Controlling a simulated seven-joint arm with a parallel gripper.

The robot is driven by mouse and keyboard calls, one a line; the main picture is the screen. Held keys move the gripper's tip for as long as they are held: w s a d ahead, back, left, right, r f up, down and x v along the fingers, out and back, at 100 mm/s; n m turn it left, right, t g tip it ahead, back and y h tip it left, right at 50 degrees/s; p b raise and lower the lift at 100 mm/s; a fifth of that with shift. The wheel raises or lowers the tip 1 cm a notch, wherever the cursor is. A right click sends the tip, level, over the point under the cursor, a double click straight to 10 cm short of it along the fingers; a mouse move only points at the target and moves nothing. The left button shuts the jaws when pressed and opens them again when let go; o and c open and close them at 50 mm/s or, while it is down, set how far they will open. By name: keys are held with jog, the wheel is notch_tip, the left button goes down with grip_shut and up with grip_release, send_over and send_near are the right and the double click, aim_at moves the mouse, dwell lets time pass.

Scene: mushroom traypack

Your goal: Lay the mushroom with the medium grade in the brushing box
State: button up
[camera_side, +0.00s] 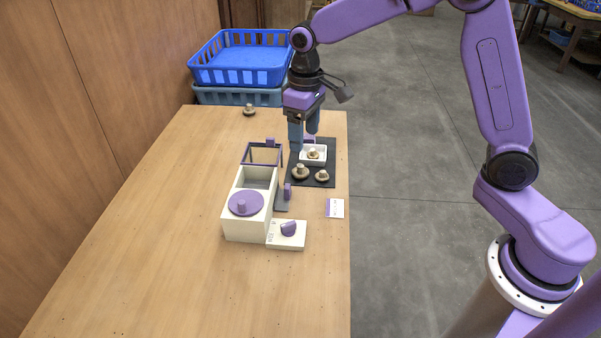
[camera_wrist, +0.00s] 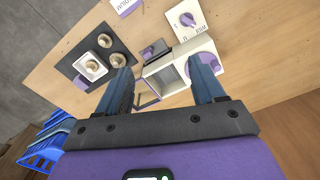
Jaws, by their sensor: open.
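Two pale brown mushrooms lie on a dark mat (camera_side: 326,184), a left one (camera_side: 300,172) and a right one (camera_side: 322,175). A third mushroom (camera_side: 313,153) sits in a small white tray on the mat. A fourth mushroom (camera_side: 249,109) stands alone at the table's back. A card (camera_wrist: 126,5) shows letters ending in "DIUM"; which mushroom it grades I cannot tell. A cream box (camera_side: 246,226), seemingly the brushing box, has a purple disc on top and an open compartment (camera_wrist: 165,81) that looks empty. My gripper (camera_side: 303,141) is open and empty, above the mat's back left.
Blue crates (camera_side: 240,65) are stacked beyond the table's back edge. The table's left side is clear.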

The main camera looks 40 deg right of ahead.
jog(key=w+d+f+m, duration=0.2)
jog(key=w+d+f, duration=0.15)
jog(key=w, duration=0.45)
jog(key=m, duration=0.3)
send_near(301, 166)
notch_tip(301, 166, down, 10)
jog(key=shift+w+a+f, duration=0.1)
jog(key=shift+w+f, duration=0.05)
jog(key=shift+w, duration=0.05)
jog(key=shift+c, duration=0.3)
jog(key=c, duration=0.4)
